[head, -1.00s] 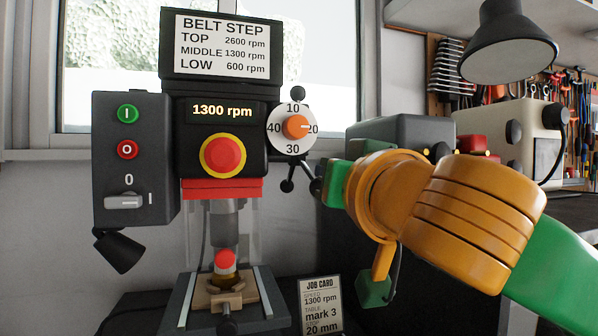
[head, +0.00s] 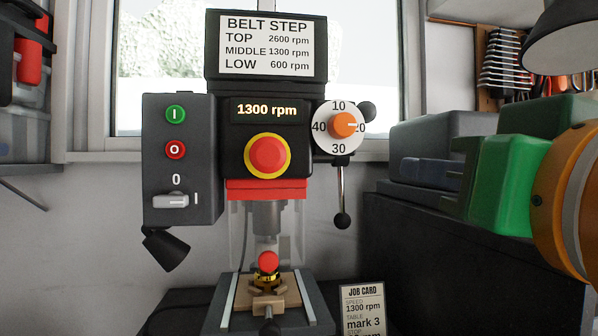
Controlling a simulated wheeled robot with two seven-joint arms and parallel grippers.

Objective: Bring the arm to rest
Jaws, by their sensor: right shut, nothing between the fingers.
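My right gripper (head: 458,205) is at the right of the head view, with its green body and orange wrist in front of the dark bench. It is shut and empty, well apart from the drill press. The drill press (head: 264,192) stands upright in the middle, its display (head: 267,110) reading 1300 rpm. Its dial (head: 340,127) has an orange pointer towards 20. A feed lever (head: 341,192) hangs down below the dial, and nothing touches it. A red-topped workpiece (head: 268,262) sits in the vise (head: 284,297) below the chuck. My left gripper is not in view.
A job card (head: 362,310) stands right of the vise. The switch box (head: 181,130) is left of the press. Grey cases (head: 432,133) lie behind my right arm, and a lamp (head: 575,35) hangs at upper right. The space between gripper and press is clear.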

